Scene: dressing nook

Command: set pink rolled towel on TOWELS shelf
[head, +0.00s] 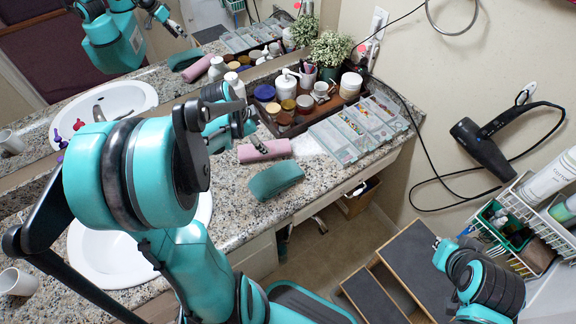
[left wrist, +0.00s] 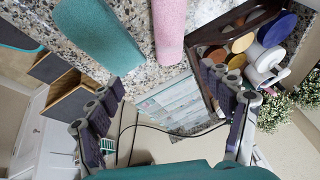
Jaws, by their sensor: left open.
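The pink rolled towel (head: 265,151) lies on the speckled counter, behind the teal rolled item (head: 275,180). In the left wrist view the pink towel (left wrist: 169,28) is at the top, beyond my spread fingers. My left gripper (head: 245,130) is open and empty just above the towel's left part; I cannot tell whether a finger touches it. It also shows in the left wrist view (left wrist: 168,118). I see no shelf labelled TOWELS.
A dark tray (head: 290,131) of jars and a clear compartment box (head: 350,140) stand behind and right of the towel. A sink (head: 95,262) is at left. A hair dryer (head: 482,150) and wire rack (head: 520,200) hang on the right wall. A step stool (head: 420,265) stands below.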

